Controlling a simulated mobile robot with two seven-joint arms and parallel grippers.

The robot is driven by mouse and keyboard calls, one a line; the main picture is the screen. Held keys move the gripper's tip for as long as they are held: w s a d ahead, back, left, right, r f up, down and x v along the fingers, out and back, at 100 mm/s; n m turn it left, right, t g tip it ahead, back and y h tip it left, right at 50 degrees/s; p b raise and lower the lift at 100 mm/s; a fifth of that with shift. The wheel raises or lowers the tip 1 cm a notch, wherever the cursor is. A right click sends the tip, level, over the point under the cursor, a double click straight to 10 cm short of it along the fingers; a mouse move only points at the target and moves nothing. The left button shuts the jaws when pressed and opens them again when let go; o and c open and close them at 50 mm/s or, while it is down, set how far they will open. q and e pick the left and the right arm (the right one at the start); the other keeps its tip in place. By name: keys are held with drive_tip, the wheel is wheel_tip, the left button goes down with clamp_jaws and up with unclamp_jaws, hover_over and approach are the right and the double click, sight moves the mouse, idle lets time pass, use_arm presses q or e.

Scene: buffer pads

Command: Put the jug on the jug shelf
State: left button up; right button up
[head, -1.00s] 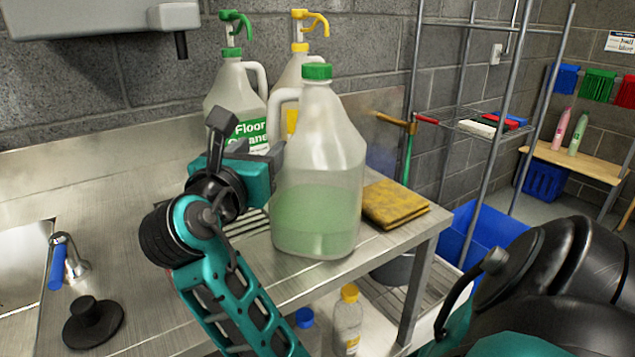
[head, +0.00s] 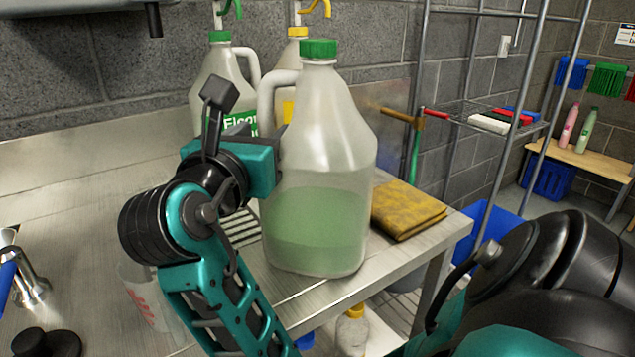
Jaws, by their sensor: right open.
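A translucent jug (head: 320,170) with a green cap and pale green liquid stands upright on the steel counter (head: 95,205), near its front edge. Its handle (head: 267,100) is on its left side. My right gripper (head: 264,136) is open, at the left side of the jug beside the lower handle; its fingertips are partly hidden, and I cannot tell whether they touch the jug. No shelf is marked as the jug shelf. A wire shelf (head: 470,112) hangs in the metal rack at the right. My left gripper is not in view.
Two pump jugs, one green-topped (head: 215,75) and one yellow-topped (head: 297,50), stand behind. A yellow cloth (head: 408,210) lies right of the jug. Brushes (head: 488,123) lie on the wire shelf. A tap (head: 25,275) is at the left. My arm's black joint fills the lower right.

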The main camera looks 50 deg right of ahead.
drive_tip(key=shift+c, duration=0.3)
clamp_jaws()
idle(1.1)
drive_tip(key=shift+r, duration=0.2)
